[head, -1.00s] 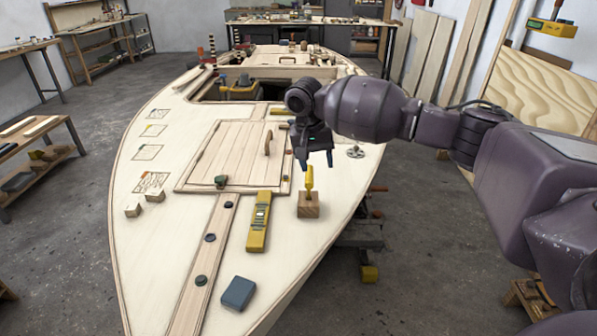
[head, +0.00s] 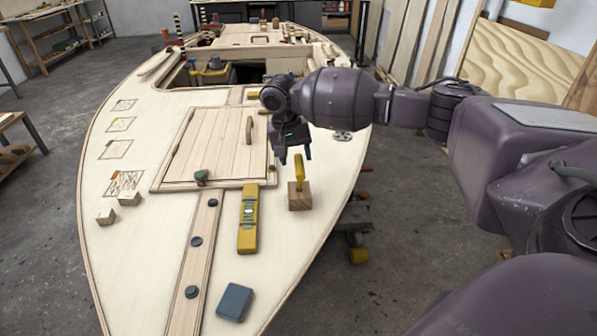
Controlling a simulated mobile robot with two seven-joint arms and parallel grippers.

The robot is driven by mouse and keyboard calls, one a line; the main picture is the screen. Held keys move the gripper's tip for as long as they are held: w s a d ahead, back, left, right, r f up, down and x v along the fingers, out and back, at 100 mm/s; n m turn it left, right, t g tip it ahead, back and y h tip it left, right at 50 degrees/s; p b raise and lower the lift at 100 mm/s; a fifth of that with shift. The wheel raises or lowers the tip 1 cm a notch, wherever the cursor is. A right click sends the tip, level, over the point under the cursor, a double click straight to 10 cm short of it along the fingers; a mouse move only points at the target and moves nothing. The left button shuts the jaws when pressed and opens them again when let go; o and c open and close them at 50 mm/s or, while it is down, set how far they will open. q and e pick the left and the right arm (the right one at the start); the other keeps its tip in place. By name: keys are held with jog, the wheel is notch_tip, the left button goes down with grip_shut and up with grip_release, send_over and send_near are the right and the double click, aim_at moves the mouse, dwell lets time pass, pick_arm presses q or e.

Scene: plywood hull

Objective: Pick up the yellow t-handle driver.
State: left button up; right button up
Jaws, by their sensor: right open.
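The yellow t-handle driver (head: 299,167) stands upright in a small wooden block (head: 300,196) on the pale plywood deck. Its lower end is hidden in the block. My right gripper (head: 295,158) points down just above and behind the driver, its dark fingers apart with nothing held between them. From this view I cannot tell the exact gap between the fingers and the driver. My left gripper is not in view.
A yellow spirit level (head: 248,219) lies left of the block, and a blue-grey box (head: 234,302) lies nearer. A hatch (head: 212,150) with a wooden handle is to the left. Two small wood blocks (head: 128,198) sit at far left. The deck's right edge is close.

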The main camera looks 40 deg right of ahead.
jog(key=f, duration=0.3)
jog(key=s+d+f+b, duration=0.1)
jog(key=f, duration=0.1)
jog(key=shift+r, duration=0.15)
grip_shut()
